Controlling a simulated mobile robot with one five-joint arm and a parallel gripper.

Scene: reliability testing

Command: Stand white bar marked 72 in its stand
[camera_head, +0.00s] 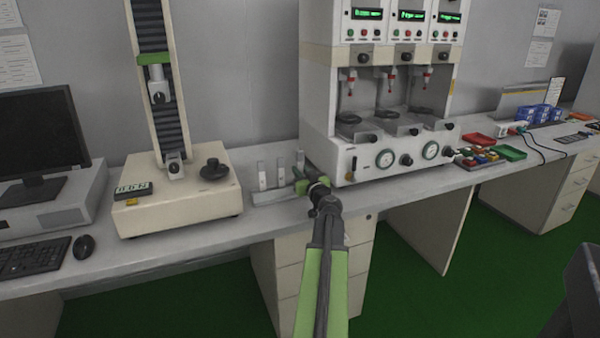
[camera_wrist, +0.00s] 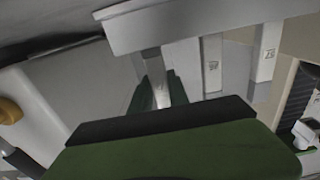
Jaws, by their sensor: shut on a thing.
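My gripper (camera_head: 305,184) is over the bench at the right end of the pale bar stand (camera_head: 268,198). In the wrist view the green fingers (camera_wrist: 156,95) are shut on a white bar (camera_wrist: 157,78); its mark cannot be read. Its far end meets or overlaps the stand (camera_wrist: 185,20) in the picture; I cannot tell whether it is seated. Two other white bars stand upright in the stand, one at the left (camera_head: 262,175) and one in the middle (camera_head: 281,173). They also show in the wrist view, nearer (camera_wrist: 212,62) and farther (camera_wrist: 266,52), with small blurred marks.
A beige tester with a tall column (camera_head: 180,195) stands left of the stand. A large three-station machine (camera_head: 380,150) stands close on the right. Red (camera_head: 477,139) and green (camera_head: 510,152) trays lie farther right. The bench front strip is clear.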

